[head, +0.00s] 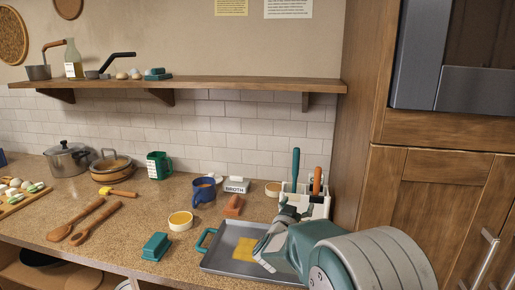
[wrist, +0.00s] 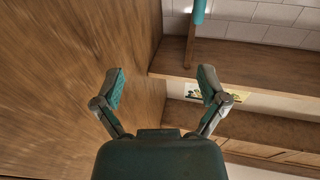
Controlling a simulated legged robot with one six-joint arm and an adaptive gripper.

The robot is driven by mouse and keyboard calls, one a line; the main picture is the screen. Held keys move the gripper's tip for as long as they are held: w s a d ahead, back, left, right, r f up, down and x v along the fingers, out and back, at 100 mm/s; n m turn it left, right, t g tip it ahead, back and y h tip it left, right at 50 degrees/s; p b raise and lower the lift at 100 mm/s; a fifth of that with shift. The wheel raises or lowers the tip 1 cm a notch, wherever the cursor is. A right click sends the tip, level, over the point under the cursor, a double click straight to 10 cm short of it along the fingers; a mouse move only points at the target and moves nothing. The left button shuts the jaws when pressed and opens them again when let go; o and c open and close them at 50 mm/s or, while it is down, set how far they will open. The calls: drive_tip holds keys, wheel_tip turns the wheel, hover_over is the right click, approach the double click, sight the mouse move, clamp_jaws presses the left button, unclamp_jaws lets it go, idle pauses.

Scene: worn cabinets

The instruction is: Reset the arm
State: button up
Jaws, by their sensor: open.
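My gripper (wrist: 161,86) is open in the wrist view, its two fingers spread wide with nothing between them. In the head view my gripper (head: 277,240) shows at the end of my teal and grey arm, at the lower right. It appears in front of the grey tray (head: 226,263) with the teal handle; I cannot tell its height above it. A yellow patch (head: 243,249) lies on the tray, partly behind the gripper.
A white utensil holder (head: 319,207) stands behind the gripper. A tall wooden cabinet (head: 421,187) is close on the right. A wooden shelf (head: 210,84) runs above.

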drive_tip(key=s+a+r+n+g+y, duration=0.1)
drive_tip(key=s+r+n+g+y, duration=0.15)
drive_tip(key=s+y, duration=0.4)
drive_tip(key=s+r+n+g+y, duration=0.2)
drive_tip(key=s+r+n+y, duration=0.1)
drive_tip(key=s, duration=0.6)
drive_tip(key=s+d+f+g, duration=0.1)
drive_tip(key=s+f+g, duration=0.1)
drive_tip(key=s, duration=0.6)
drive_tip(key=s+d+f+g, duration=0.2)
drive_tip(key=s, duration=0.6)
drive_tip(key=s+d+f+g+h, duration=0.1)
drive_tip(key=s+d+f+g, duration=0.1)
drive_tip(key=s, duration=0.6)
drive_tip(key=shift+s+d+f+g, duration=0.15)
drive_tip(key=shift+s+f+g, duration=0.1)
drive_tip(key=shift+f+g, duration=0.3)
